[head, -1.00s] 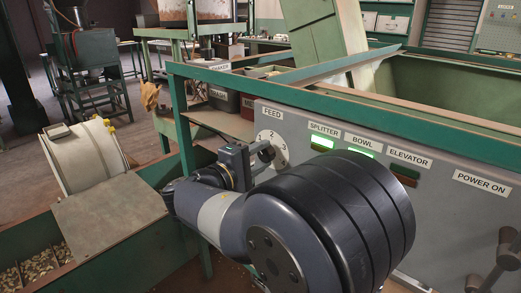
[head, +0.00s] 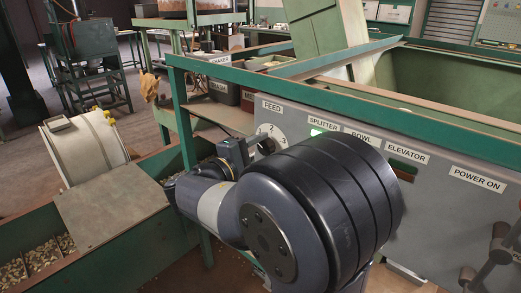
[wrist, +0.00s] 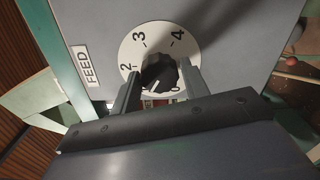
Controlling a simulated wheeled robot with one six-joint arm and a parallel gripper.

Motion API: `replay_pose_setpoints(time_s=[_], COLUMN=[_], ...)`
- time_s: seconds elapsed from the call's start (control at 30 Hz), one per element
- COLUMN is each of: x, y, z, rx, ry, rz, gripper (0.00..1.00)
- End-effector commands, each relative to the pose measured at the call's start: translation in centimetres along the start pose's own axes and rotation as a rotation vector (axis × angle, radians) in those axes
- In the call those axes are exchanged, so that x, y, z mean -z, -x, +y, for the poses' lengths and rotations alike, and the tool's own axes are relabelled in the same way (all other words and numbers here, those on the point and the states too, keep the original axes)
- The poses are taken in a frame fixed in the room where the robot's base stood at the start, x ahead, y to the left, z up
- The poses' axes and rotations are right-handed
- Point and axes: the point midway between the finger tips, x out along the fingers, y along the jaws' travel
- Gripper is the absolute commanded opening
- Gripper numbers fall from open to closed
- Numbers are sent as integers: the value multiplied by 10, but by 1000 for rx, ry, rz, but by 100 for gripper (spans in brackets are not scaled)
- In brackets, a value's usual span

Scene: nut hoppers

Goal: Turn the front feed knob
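The feed knob (wrist: 160,73) is black and ribbed, at the centre of a white round dial (wrist: 165,38) marked with numbers, on a grey panel. The "FEED" label (wrist: 86,66) is beside the dial. My gripper (wrist: 160,80) is open, one finger on each side of the knob, with narrow gaps seeming to show between fingers and knob. I cannot tell whether either finger touches it. In the head view, the dial (head: 271,131) is partly hidden by my gripper and arm.
The grey panel (head: 440,215) also bears labels "SPLITTER", "BOWL", "ELEVATOR" and "POWER ON"; my arm covers part of it. A green rail (head: 330,95) runs above it. A white drum (head: 85,148) and bins of nuts (head: 42,256) stand at left.

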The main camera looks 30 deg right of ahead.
Motion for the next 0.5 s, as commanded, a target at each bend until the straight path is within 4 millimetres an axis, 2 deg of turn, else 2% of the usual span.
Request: replay_pose_setpoints(time_s=[0.03,0.17,0.5], x=[0,0,0], y=[0,0,4], z=[0,0,1], rx=[0,0,-1], ry=[0,-1,-2], rz=[0,0,1], gripper=[47,58,59])
